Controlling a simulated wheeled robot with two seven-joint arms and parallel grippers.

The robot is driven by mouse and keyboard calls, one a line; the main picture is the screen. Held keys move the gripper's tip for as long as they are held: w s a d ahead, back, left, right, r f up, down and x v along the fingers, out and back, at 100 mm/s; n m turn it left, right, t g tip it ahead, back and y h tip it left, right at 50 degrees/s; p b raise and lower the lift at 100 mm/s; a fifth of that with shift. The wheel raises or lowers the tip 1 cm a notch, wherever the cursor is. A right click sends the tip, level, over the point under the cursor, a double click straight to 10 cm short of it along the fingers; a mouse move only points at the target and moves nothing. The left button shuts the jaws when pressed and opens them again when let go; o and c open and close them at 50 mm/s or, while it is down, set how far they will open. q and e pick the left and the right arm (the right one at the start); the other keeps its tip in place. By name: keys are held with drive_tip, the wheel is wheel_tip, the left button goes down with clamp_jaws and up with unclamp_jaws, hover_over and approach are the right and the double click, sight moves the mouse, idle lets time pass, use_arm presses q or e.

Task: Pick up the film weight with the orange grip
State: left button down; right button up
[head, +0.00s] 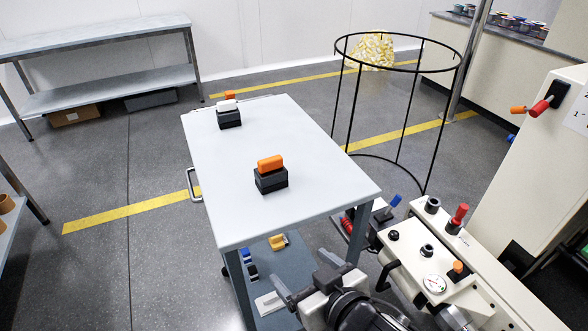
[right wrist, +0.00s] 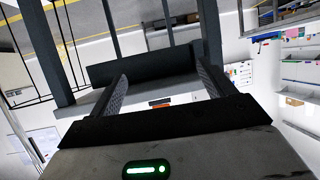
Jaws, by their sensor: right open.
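A film weight with an orange grip (head: 270,174) stands upright on the white top of a cart (head: 225,215), toward its near half. It has a dark block base. A second dark weight with a white grip (head: 229,114) stands farther back. A small orange piece (head: 230,95) shows just behind it, mostly hidden. My right gripper (head: 305,273) is open and empty, low at the cart's near right side, apart from the weights. In the right wrist view its two fingers (right wrist: 163,88) are spread. A small orange patch shows between them, too unclear to name. My left gripper is not in view.
The cart's lower shelf (head: 285,265) holds small blue, white and yellow items. A black wire hoop frame (head: 350,100) stands behind right. A cream machine with knobs and a gauge (head: 434,284) is close right. The cart top around the near weight is clear.

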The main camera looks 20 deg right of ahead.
sight(275, 179)
drive_tip(key=w+d+r+m+t+h, duration=0.1)
drive_tip(key=w+d+r+t, duration=0.2)
drive_tip(key=r, duration=0.7)
drive_tip(key=w, duration=0.3)
drive_tip(key=w+a+f+p, duration=0.1)
drive_tip(key=w, duration=0.2)
drive_tip(key=w+f+p, duration=0.1)
drive_tip(key=w, duration=0.2)
drive_tip(key=shift+w+a, duration=0.4)
drive_tip(key=shift+w+a+f+p, duration=0.1)
drive_tip(key=shift+w+f+p, duration=0.05)
drive_tip(key=shift+w, duration=0.8)
drive_tip(key=shift+w+a+f+p, duration=0.1)
drive_tip(key=shift+w+a+f, duration=0.05)
drive_tip(key=shift+w, duration=0.8)
drive_tip(key=shift+w+a+f+p, duration=0.1)
drive_tip(key=shift+w+f+p, duration=0.05)
drive_tip(key=shift+w, duration=0.8)
drive_tip(key=c, duration=1.3)
drive_tip(key=shift+c, duration=0.6)
drive_tip(key=shift+r, duration=0.2)
